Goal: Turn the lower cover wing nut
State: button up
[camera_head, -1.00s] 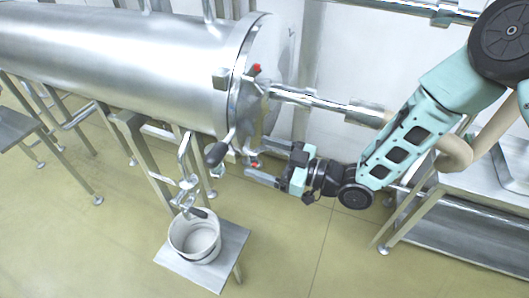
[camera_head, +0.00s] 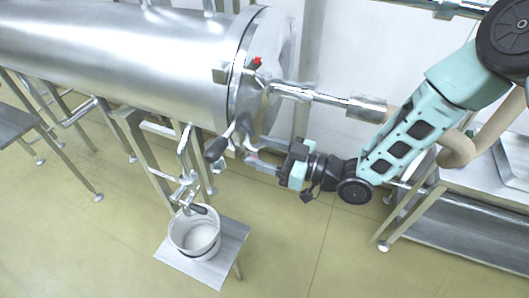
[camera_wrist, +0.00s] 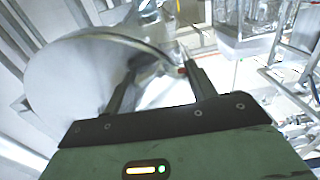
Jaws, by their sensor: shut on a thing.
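The steel cover (camera_head: 262,45) closes the right end of the large horizontal cylinder; it also shows in the wrist view (camera_wrist: 70,75). The upper wing nut (camera_head: 256,61), red-tipped, sits at the cover's upper edge. The lower wing nut is at the cover's bottom edge, almost hidden behind my fingers in the head view. In the wrist view a small red bit of the lower wing nut (camera_wrist: 182,72) shows by the right fingertip. My gripper (camera_head: 256,157) reaches in from the right, below the cover, its fingers closed on the lower wing nut.
A dark-handled lever (camera_head: 216,147) sticks out near my fingers, left of the cover's bottom. A steel pipe (camera_head: 318,95) runs right from the cover above my gripper. The floor (camera_head: 310,250) at right is clear.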

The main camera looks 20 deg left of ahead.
jog(key=shift+w+f+m+b, duration=0.1)
jog(key=shift+m+b, duration=2.15)
jog(key=shift+m, duration=6.35)
jog(key=o, duration=1)
jog(key=shift+d, duration=0.15)
jog(key=d+b, duration=0.1)
jog(key=d, duration=0.4)
jog(key=s+d+b, duration=0.1)
jog(key=d, duration=0.5)
jog(key=d+b, duration=0.1)
jog(key=d, duration=0.5)
jog(key=shift+s+d, duration=0.1)
jog(key=shift+s, duration=0.15)
